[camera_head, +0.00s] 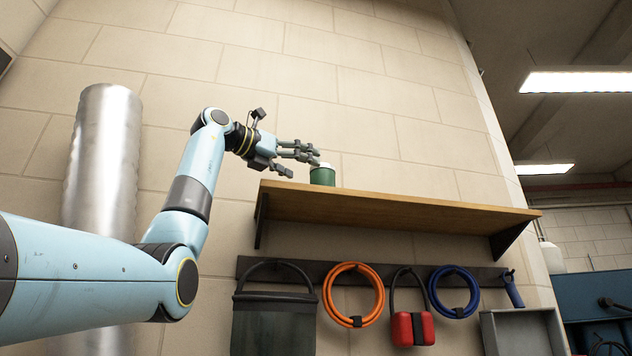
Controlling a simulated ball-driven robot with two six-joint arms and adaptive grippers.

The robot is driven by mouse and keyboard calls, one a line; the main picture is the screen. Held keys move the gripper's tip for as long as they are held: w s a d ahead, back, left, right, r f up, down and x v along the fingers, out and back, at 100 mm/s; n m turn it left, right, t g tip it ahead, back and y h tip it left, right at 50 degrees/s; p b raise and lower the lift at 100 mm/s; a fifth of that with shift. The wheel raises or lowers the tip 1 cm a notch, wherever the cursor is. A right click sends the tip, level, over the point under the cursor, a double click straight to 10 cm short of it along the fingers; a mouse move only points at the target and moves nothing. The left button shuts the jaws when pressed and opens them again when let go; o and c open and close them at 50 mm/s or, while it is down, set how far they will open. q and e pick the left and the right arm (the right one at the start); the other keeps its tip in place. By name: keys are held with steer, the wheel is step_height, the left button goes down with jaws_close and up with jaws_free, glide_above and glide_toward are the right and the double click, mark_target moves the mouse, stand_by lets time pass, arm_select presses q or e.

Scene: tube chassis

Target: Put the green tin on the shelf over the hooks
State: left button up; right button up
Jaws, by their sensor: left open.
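The green tin (322,177) stands upright on the wooden shelf (400,211), near its left end. The shelf is fixed to the wall above a dark rail of hooks (395,275). My left gripper (300,162) is just left of the tin and slightly above its middle. Its fingers are open and point right towards the tin; one fingertip overlaps the tin's upper left edge in the picture. I cannot tell whether it touches the tin. My right gripper is not in view.
Below the shelf hang a dark bag (272,325), an orange coil (353,294), a red padlock-shaped item (412,328) and a blue coil (454,291). A shiny metal column (103,160) stands at the left. The shelf right of the tin is bare. A grey box (522,333) is at lower right.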

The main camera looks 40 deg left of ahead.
arm_select(q)
steer(key=b+v, duration=0.1)
steer(key=v, duration=0.3)
steer(key=shift+s, duration=0.4)
